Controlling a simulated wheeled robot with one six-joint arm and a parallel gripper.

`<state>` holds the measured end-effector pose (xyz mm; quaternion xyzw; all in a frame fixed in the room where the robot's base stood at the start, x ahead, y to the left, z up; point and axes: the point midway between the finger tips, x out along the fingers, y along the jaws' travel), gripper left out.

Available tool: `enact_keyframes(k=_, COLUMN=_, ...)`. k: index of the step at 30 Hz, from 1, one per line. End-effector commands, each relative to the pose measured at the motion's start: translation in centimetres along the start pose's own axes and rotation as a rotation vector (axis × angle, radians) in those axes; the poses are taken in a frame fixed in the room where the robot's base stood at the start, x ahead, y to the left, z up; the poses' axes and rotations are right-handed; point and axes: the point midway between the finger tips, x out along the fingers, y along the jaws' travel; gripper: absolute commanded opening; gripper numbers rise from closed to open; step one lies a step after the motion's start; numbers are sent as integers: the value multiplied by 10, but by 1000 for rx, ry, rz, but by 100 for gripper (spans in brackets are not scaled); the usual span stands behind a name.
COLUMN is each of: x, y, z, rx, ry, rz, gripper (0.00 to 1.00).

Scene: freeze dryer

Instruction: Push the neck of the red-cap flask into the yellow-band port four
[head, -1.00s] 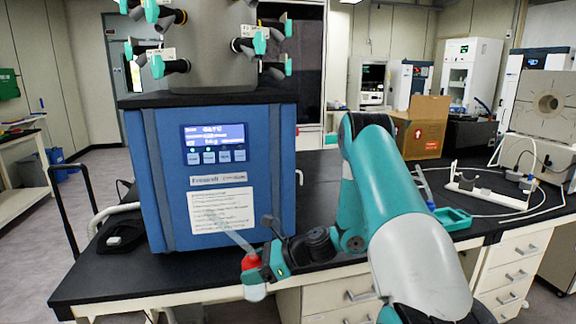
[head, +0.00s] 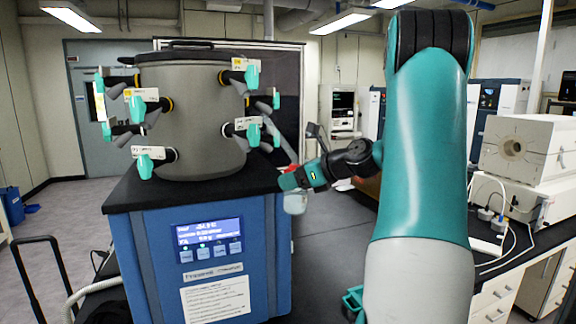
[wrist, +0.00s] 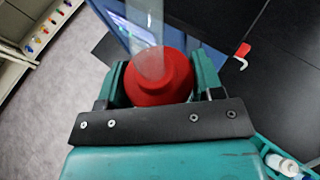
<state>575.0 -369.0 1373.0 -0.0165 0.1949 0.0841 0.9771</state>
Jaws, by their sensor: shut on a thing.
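The flask shows in the wrist view as a red cap (wrist: 160,82) with a clear glass neck (wrist: 146,22) pointing away from me. My gripper (wrist: 161,88) is shut around the red cap. In the head view my gripper (head: 288,181) is at the right of the drum, and the clear flask body (head: 295,204) hangs below it. The neck points up and left, apart from the ports. The grey drum (head: 190,125) carries several ports with teal valves. Yellow bands show on an upper right port (head: 225,77) and on left ports (head: 168,104). The port labels are too small to read, so I cannot tell which is four.
The drum stands on the blue freeze dryer (head: 208,285) with a lit display. Its black top (head: 125,195) has an edge near my gripper. The black bench (head: 335,240) is mostly clear to the right. A white furnace (head: 535,150) stands farther right.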

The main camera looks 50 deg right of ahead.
Motion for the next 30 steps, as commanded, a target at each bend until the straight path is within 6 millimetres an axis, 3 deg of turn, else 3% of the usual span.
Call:
enact_keyframes(k=19, x=17, y=-7, z=46, rx=0, ry=-2, rz=0, gripper=18)
enact_keyframes(k=30, x=25, y=-9, z=58, rx=-1, ry=-2, rz=-2, gripper=18)
